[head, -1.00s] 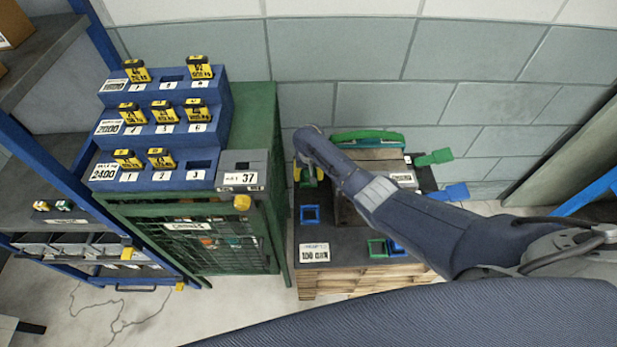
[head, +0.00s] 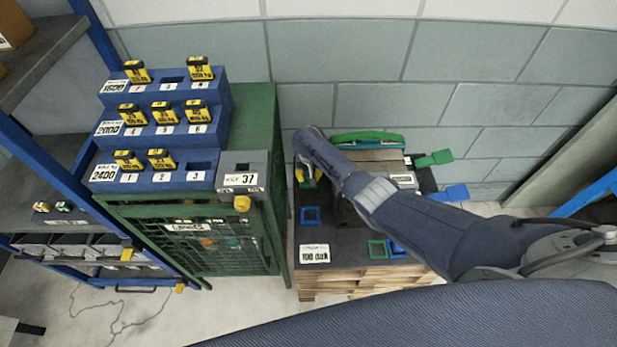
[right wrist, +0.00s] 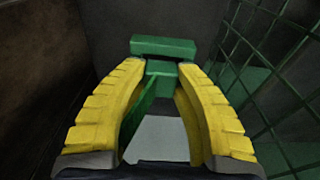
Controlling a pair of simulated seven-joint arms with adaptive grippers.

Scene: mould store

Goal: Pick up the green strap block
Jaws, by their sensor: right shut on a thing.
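The green strap block (right wrist: 162,68) shows in the right wrist view as a green piece with a wider bar across its far end. My right gripper (right wrist: 160,75) has its yellow fingers shut on it, one on each side. In the head view my right gripper (head: 307,177) is at the left back of the dark-topped pallet stack, partly hidden by my own arm. The block is hard to make out there. My left gripper is not in view.
The dark-topped pallet stack (head: 345,245) carries a blue square frame (head: 310,215) and a green square frame (head: 377,249). A green mesh cabinet (head: 266,150) stands close on the left. Blue stepped racks (head: 205,150) hold yellow tags.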

